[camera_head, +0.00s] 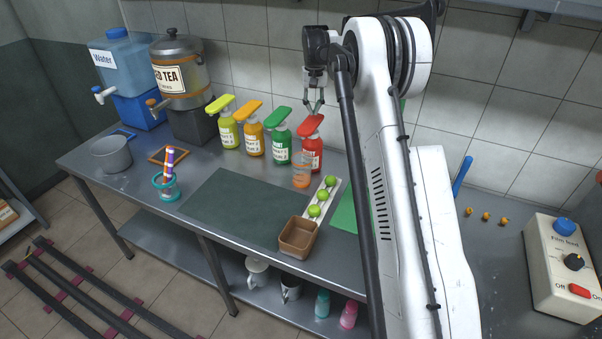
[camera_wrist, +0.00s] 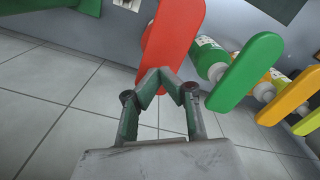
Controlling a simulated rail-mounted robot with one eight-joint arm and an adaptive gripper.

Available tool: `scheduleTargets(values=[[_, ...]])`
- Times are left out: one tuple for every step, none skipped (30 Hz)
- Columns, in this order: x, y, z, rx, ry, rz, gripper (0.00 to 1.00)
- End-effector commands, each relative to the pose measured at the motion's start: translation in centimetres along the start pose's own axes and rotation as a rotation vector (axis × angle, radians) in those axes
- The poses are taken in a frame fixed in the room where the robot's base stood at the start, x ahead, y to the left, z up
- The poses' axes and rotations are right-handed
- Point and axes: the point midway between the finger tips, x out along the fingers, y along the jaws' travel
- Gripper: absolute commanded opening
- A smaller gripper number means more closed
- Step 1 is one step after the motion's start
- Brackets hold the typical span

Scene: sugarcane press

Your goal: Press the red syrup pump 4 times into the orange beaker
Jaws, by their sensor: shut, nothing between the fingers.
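The red syrup pump (camera_head: 311,125) tops a red bottle (camera_head: 311,152) at the right end of the pump row. Its flat red head also shows in the wrist view (camera_wrist: 172,38). The orange beaker (camera_head: 302,176) stands just in front of the red bottle, below the pump's front end. My gripper (camera_head: 314,110) is shut and empty, pointing down above the red pump head. In the wrist view my fingertips (camera_wrist: 160,74) overlap the edge of the red head; I cannot tell whether they touch it.
Green (camera_head: 280,121), orange (camera_head: 247,115) and yellow-green (camera_head: 219,106) pumps stand left of the red one. A white tray of green fruit (camera_head: 325,190) and a brown container (camera_head: 298,238) lie in front and right. The dark mat (camera_head: 235,205) is clear.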

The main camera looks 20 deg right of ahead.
Motion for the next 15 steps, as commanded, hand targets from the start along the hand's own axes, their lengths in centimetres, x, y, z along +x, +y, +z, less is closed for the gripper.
scheduleTargets(values=[[0.00,0.00,0.00,0.000,0.000,0.000,0.00],[0.00,0.00,0.00,0.000,0.000,0.000,0.00],[0.00,0.00,0.00,0.000,0.000,0.000,0.00],[0.00,0.00,0.00,0.000,0.000,0.000,0.00],[0.00,0.00,0.00,0.000,0.000,0.000,0.00],[0.01,0.00,0.00,0.000,0.000,0.000,0.00],[0.02,0.00,0.00,0.000,0.000,0.000,0.00],[0.04,0.00,0.00,0.000,0.000,0.000,0.00],[0.09,0.00,0.00,0.000,0.000,0.000,0.00],[0.15,0.00,0.00,0.000,0.000,0.000,0.00],[0.21,0.00,0.00,0.000,0.000,0.000,0.00],[0.32,0.00,0.00,0.000,0.000,0.000,0.00],[0.41,0.00,0.00,0.000,0.000,0.000,0.00],[0.50,0.00,0.00,0.000,0.000,0.000,0.00],[0.63,0.00,0.00,0.000,0.000,0.000,0.00]])
